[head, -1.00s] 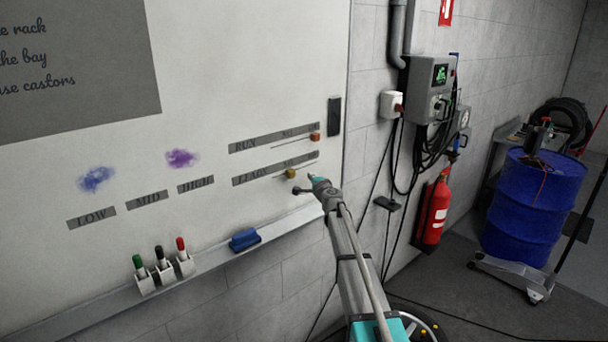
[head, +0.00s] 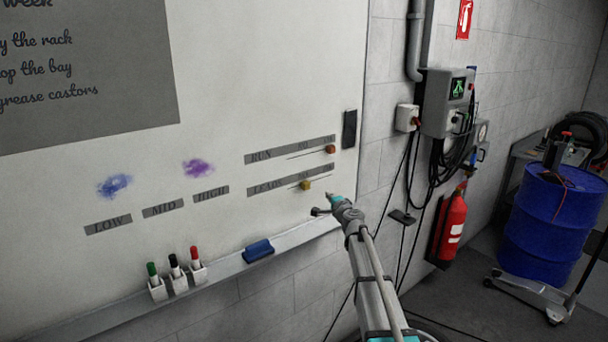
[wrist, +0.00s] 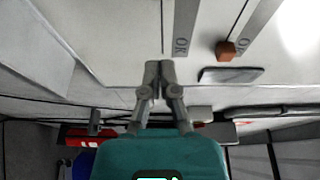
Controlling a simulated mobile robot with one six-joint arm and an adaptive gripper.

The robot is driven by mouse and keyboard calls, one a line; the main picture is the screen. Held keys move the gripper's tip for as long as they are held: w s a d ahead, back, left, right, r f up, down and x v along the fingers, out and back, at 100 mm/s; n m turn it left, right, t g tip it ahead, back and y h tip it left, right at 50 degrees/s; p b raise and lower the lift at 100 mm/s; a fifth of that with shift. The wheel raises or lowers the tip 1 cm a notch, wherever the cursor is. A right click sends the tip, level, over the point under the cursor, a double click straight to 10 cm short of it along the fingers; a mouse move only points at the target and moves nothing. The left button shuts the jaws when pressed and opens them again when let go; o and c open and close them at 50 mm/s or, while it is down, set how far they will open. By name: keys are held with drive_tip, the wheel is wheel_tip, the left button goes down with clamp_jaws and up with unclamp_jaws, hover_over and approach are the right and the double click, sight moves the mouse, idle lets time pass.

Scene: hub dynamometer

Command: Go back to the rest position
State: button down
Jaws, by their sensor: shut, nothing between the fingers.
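My gripper (wrist: 159,68) is shut and empty in the wrist view, with its fingertips together in front of the whiteboard. In the head view my gripper (head: 331,198) is near the lower right part of the whiteboard (head: 270,95), right of the yellow slider knob (head: 305,185) and apart from it. An orange-red slider knob (head: 330,149) sits at the right end of the upper line, and it also shows in the wrist view (wrist: 226,50).
A tray (head: 225,272) along the board's lower edge carries a blue eraser (head: 258,250) and several pens in holders. To the right are a wall box (head: 446,100) with hanging cables, a fire extinguisher (head: 453,225) and a blue drum (head: 550,220).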

drive_tip(key=s+a+f+n+g+y, duration=0.1)
drive_tip(key=s+a+f+n+g, duration=0.25)
drive_tip(key=s, duration=0.35)
drive_tip(key=s+a+f+n+g+y, duration=0.1)
drive_tip(key=s+a+f+n+g, duration=0.2)
drive_tip(key=s, duration=0.5)
drive_tip(key=s+a+f+n+g+y, duration=0.1)
drive_tip(key=s+a+f+n+g, duration=0.15)
drive_tip(key=s+f+n, duration=0.35)
drive_tip(key=s+d+f+n+g+h, duration=0.1)
drive_tip(key=s+d+f+g+h, duration=0.2)
drive_tip(key=s, duration=0.9)
drive_tip(key=s+d+f+n+g+h+b, duration=0.1)
drive_tip(key=s+d+f+g+h, duration=0.3)
drive_tip(key=s, duration=0.8)
drive_tip(key=shift+d+g, duration=0.5)
drive_tip(key=shift+g, duration=0.1)
drive_tip(key=shift+n, duration=0.25)
